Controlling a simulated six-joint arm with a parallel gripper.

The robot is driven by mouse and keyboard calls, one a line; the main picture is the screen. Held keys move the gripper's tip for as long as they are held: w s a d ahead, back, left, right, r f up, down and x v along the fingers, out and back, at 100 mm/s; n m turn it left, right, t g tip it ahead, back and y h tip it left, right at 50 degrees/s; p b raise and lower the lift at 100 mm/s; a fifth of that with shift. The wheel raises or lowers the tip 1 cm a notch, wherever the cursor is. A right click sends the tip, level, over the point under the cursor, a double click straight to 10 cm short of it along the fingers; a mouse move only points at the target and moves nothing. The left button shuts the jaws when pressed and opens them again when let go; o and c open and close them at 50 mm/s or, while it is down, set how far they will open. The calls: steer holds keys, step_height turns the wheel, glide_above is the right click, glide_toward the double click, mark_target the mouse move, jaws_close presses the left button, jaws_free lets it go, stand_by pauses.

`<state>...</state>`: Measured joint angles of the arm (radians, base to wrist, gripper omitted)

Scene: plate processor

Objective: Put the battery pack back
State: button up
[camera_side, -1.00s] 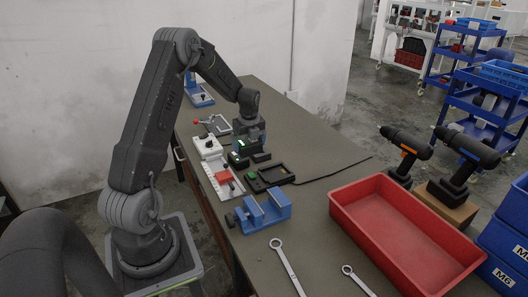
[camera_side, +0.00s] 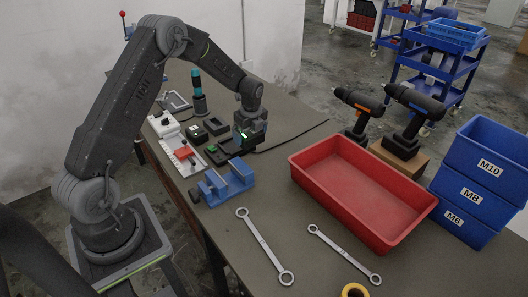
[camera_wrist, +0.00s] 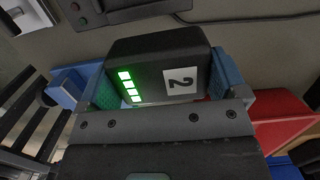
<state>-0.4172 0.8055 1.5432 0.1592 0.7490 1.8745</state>
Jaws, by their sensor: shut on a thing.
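My gripper (camera_side: 247,137) is shut on a dark battery pack (camera_wrist: 160,68) with a row of lit green bars and a white label "2". In the wrist view its blue fingers press on both sides of the pack. In the side view the pack is mostly hidden by the gripper, with a green glow (camera_side: 240,137) beside it. The gripper is over the table, behind the blue vise and near a black tray (camera_side: 212,158). Two black blocks, one at the left (camera_side: 197,135) and one at the right (camera_side: 214,125), which look like charger docks, stand left of the gripper.
The blue vise (camera_side: 226,184) stands in front of the gripper. A red bin (camera_side: 350,200) lies to the right, with two drills (camera_side: 408,125) behind it. Two wrenches (camera_side: 265,245) lie in front. A teal-and-black tool (camera_side: 198,95) stands upright at the back.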

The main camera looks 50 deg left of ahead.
mark_target(264, 159)
steer(key=w+d+f, duration=0.2)
steer(key=w+d, duration=0.1)
steer(key=shift+w+d+f, duration=0.1)
steer(key=shift+w+f, duration=0.15)
steer(key=shift+f, duration=2.2)
steer(key=shift+f, duration=0.15)
steer(key=o, duration=0.9)
